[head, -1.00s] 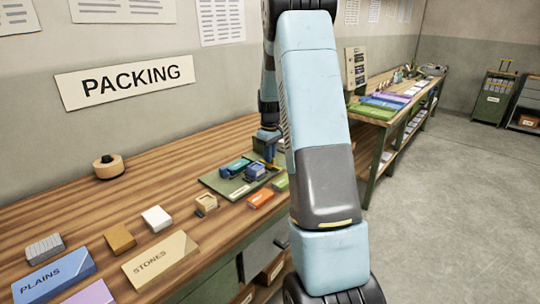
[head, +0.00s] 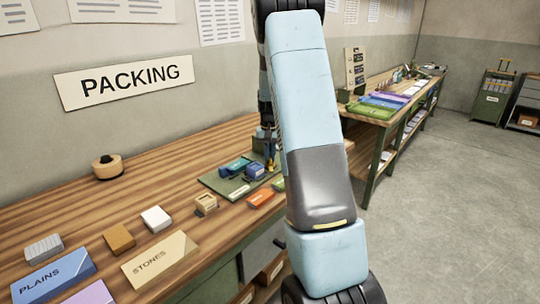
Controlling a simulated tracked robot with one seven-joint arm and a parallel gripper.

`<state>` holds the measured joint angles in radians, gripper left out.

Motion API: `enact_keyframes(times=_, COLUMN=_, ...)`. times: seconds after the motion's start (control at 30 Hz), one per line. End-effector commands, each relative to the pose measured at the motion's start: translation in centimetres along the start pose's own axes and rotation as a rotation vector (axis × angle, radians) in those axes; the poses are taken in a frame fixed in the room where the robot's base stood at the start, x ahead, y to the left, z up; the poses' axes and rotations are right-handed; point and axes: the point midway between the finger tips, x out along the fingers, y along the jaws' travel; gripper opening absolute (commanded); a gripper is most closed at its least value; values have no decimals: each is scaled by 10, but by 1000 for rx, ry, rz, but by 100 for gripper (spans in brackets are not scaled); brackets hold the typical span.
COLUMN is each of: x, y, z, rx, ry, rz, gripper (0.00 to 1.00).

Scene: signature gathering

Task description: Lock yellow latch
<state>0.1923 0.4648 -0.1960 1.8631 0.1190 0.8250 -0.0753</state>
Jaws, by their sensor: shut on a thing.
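My gripper (head: 270,162) points down at the right end of a dark green tray (head: 218,185) on the wooden bench, beyond a small blue block. A small yellow-orange part, perhaps the yellow latch (head: 270,167), shows at its fingertips. The gripper looks closed on it, but it is small and partly hidden by my own arm. A teal-blue piece (head: 234,166) and a blue block (head: 255,170) lie on the tray. The latch's exact position cannot be told.
An orange box (head: 260,198) and a green box (head: 279,184) lie along the tray's front edge. A wooden piece (head: 206,204), white block (head: 156,218), brown block (head: 119,239) and tape roll (head: 107,167) stand left. Bare bench lies between tape roll and tray.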

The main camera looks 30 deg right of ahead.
Motion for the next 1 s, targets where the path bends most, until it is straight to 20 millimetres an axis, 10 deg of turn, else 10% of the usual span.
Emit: enact_keyframes(times=1.0, x=-1, y=-3, z=0, rx=801, ry=2, rz=-2, gripper=0)
